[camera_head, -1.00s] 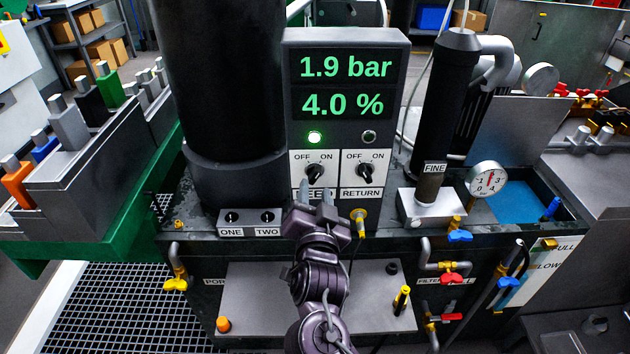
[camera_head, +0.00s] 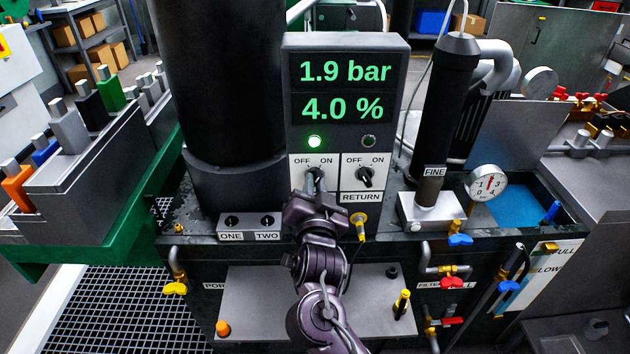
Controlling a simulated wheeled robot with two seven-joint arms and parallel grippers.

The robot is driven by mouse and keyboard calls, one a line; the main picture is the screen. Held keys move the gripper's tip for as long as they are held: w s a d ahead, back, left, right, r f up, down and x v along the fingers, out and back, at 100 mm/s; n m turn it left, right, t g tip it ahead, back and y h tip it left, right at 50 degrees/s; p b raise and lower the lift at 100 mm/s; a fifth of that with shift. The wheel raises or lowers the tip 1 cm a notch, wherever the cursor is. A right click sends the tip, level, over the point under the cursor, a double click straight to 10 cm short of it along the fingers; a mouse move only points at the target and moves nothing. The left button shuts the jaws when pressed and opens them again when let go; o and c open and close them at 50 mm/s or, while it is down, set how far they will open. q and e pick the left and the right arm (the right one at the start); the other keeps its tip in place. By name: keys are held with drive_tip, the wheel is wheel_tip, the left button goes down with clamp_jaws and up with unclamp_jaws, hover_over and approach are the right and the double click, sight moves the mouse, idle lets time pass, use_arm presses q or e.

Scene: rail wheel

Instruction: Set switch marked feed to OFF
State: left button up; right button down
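The feed switch (camera_head: 316,171) is a black rotary knob on a white plate marked OFF at left and ON at right. My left gripper is out of view.
The return switch (camera_head: 365,177) sits close on the right, under an unlit lamp (camera_head: 368,141). The display (camera_head: 345,90) reads 1.9 bar and 4.0 %. A socket block (camera_head: 249,225) marked ONE and TWO and a yellow-ended cable (camera_head: 360,222) flank my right gripper below.

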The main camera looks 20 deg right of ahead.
drive_tip(key=n+p, duration=0.4)
drive_tip(key=p, duration=0.2)
drive_tip(key=shift+n+p, duration=0.3)
idle(0.5)
